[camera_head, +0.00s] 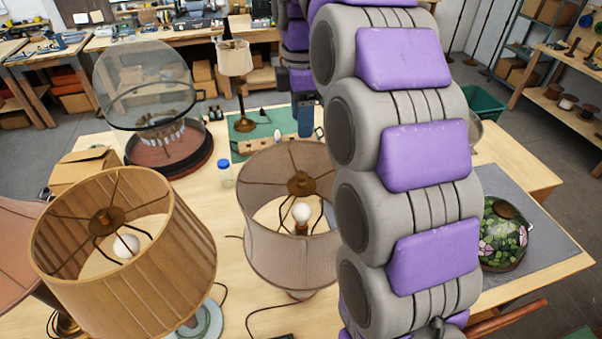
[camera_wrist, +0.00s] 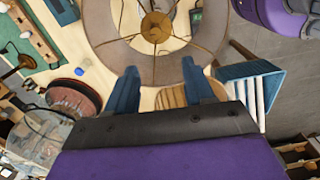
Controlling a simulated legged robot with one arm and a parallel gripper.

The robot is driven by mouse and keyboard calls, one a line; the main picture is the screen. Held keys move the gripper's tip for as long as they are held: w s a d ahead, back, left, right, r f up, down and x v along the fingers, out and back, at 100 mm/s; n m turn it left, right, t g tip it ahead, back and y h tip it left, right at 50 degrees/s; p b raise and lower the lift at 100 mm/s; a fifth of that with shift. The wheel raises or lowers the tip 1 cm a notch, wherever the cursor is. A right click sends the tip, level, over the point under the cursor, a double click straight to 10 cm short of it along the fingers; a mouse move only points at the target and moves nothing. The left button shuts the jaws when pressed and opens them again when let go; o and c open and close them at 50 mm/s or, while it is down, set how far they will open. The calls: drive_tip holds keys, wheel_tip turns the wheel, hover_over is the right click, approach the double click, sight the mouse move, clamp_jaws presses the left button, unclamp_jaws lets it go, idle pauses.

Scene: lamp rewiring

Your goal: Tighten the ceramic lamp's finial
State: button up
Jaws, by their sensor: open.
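The middle lamp has a beige fabric shade (camera_head: 268,222), and a brass finial (camera_head: 300,184) sits at the hub of its wire spokes. The left lamp has a slatted wooden shade (camera_head: 165,270), a brass hub (camera_head: 107,221) and a pale blue-green base (camera_head: 205,325). I cannot tell for certain which lamp is the ceramic one. In the wrist view, a beige shade (camera_wrist: 116,62) lies ahead with its brass finial (camera_wrist: 156,27). My gripper (camera_wrist: 162,78) is open, its two blue fingers apart and empty. The finial is beyond the fingertips.
A glass dome (camera_head: 145,85) on a dark red base stands behind. A small lamp (camera_head: 235,58) stands on a green mat. A floral stained-glass shade (camera_head: 503,235) lies on a grey mat at right. A white jar with a blue lid (camera_head: 226,175) stands near the middle shade.

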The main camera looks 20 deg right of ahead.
drive_tip(key=b, duration=0.9)
hover_over(301, 174)
drive_tip(key=shift+n, duration=0.3)
wheel_tip(301, 174, down, 9)
drive_tip(key=shift+f, duration=0.1)
drive_tip(key=shift+f+p, duration=0.7)
drive_tip(key=shift+f, duration=3.2)
drive_tip(key=shift+c, duration=0.5)
clamp_jaws()
